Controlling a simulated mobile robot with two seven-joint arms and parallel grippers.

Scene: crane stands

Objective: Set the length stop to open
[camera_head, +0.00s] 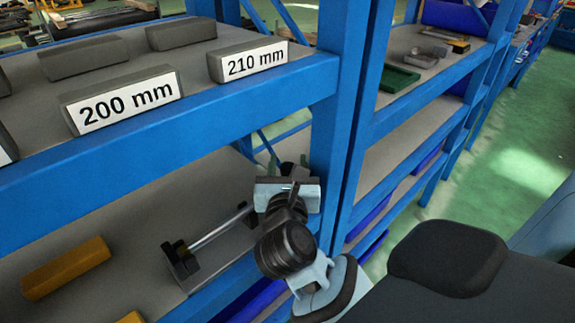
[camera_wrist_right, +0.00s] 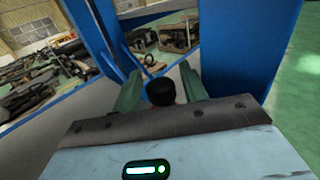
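The length stop (camera_head: 218,231) is a metal rod between dark end blocks on the lower shelf of the blue rack. My right gripper (camera_head: 290,187) is at its far right end, beside the blue upright, and hides part of that end. In the right wrist view, a black round knob (camera_wrist_right: 161,91) with a reddish part below it lies between the two greenish fingers of my right gripper (camera_wrist_right: 160,88). The fingers look apart, one on each side of the knob; contact is not clear. My left gripper is not in view.
The upper shelf (camera_head: 205,95) above holds grey blocks, with labels "200 mm" (camera_head: 125,100) and "210 mm" (camera_head: 253,62). A yellow block (camera_head: 66,267) lies left of the stop. The blue upright (camera_head: 340,130) stands close to my right gripper. Another rack continues to the right.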

